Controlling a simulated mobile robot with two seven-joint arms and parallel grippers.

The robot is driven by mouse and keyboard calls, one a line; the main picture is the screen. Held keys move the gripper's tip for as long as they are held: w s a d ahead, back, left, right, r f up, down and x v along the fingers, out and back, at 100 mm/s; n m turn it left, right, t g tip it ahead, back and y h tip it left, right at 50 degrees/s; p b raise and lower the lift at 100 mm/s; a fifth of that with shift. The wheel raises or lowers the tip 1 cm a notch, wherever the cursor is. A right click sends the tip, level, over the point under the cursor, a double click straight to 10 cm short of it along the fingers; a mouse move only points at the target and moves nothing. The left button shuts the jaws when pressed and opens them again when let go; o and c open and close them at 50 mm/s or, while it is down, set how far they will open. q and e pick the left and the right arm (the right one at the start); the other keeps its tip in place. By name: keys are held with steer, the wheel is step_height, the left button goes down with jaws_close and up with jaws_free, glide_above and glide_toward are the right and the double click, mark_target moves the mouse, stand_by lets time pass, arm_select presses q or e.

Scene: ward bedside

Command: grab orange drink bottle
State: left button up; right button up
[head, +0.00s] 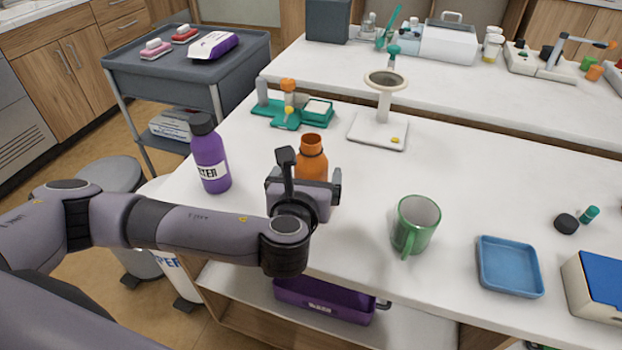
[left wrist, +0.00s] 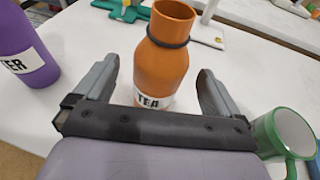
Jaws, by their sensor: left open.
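The orange drink bottle (head: 312,160) stands upright on the white table, with an open top and a dark ring at its neck. In the left wrist view the bottle (left wrist: 162,62) shows a white label reading "TEA". My left gripper (head: 308,178) is at the near side of the bottle and hides its lower part in the head view. In the left wrist view my left gripper (left wrist: 158,90) is open, with one finger on each side of the bottle and gaps visible. My right gripper is not in view.
A purple bottle (head: 210,155) stands left of the gripper. A green mug (head: 415,225) stands to the right, near the right finger in the wrist view. A blue tray (head: 510,266) lies farther right. A magnifier stand (head: 380,128) and a green-orange device (head: 289,110) are behind.

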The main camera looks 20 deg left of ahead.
arm_select(q)
steer(key=shift+f+x, duration=0.2)
steer(key=shift+x, duration=2.8)
steer(key=shift+s, duration=0.1)
steer(key=c, duration=1.3)
steer(key=shift+o, duration=0.2)
steer(key=shift+r, duration=0.15)
step_height(320, 180, up, 19)
steer(key=p, duration=0.1)
